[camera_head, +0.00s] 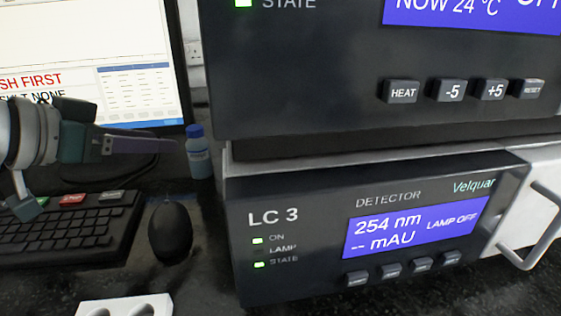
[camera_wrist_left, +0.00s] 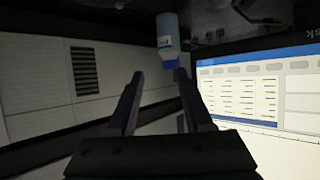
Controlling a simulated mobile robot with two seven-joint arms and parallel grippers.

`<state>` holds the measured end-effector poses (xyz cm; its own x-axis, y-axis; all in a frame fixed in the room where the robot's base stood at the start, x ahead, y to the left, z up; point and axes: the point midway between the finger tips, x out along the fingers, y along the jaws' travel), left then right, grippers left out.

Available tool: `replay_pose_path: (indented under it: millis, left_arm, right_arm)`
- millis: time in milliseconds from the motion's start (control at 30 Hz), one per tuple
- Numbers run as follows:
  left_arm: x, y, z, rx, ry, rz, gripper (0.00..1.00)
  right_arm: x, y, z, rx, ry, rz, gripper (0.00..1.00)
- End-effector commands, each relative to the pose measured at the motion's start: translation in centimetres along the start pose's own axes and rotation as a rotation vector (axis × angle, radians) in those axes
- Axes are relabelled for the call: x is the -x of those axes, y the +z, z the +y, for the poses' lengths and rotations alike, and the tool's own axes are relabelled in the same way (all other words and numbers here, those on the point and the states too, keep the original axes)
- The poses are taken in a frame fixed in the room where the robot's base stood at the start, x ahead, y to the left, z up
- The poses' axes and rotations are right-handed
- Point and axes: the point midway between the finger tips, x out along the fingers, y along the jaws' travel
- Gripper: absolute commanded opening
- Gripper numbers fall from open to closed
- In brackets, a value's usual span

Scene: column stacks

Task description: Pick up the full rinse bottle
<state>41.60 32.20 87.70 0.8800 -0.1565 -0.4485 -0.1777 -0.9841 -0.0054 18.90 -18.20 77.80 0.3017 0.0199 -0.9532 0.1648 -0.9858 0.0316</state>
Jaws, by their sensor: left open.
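A small bottle (camera_head: 199,158) with a blue cap and pale blue body stands on the dark bench, between the monitor and the LC 3 stack. It also shows in the left wrist view (camera_wrist_left: 167,32), upside down, just beyond the fingertips. I cannot tell how full it is. My left gripper (camera_head: 160,146) comes in from the left above the keyboard. Its fingers (camera_wrist_left: 160,75) are apart and empty, with the bottle ahead of the gap and not between them. My right gripper is in neither view.
The LC 3 detector (camera_head: 300,225) stands close to the right of the bottle, with another module (camera_head: 300,90) above it. A monitor (camera_head: 130,45) is behind my gripper. A keyboard (camera_head: 75,225), mouse (camera_head: 170,230) and white holder with holes (camera_head: 125,306) lie in front.

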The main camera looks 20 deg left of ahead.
Motion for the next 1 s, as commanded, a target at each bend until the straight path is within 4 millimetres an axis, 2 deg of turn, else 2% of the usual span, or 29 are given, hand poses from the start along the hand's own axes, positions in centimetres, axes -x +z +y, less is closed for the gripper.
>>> replay_pose_path:
  millis: [33,200,400,567,800,1000]
  left_arm:
    - [-0.7,0.5,-0.9,0.008,-0.012,0.032,0.51]
    - [-1.8,-0.4,-2.0,0.021,-0.028,0.079,0.51]
    - [-4.7,-0.7,-2.0,0.02,-0.027,0.077,0.51]
    - [-5.9,-0.9,-1.9,0.02,-0.025,0.075,0.51]
    - [-9.4,-1.2,-1.9,0.021,-0.025,0.075,0.51]
    - [-10.5,-1.4,-1.9,0.018,-0.026,0.072,0.51]
  right_arm:
    - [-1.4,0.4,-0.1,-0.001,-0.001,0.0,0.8]
    - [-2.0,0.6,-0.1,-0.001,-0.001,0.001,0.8]
    - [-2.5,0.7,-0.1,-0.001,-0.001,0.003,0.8]
    - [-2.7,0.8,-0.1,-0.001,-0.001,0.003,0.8]
    - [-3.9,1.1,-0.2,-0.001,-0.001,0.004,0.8]
    - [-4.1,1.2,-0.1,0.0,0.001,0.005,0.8]
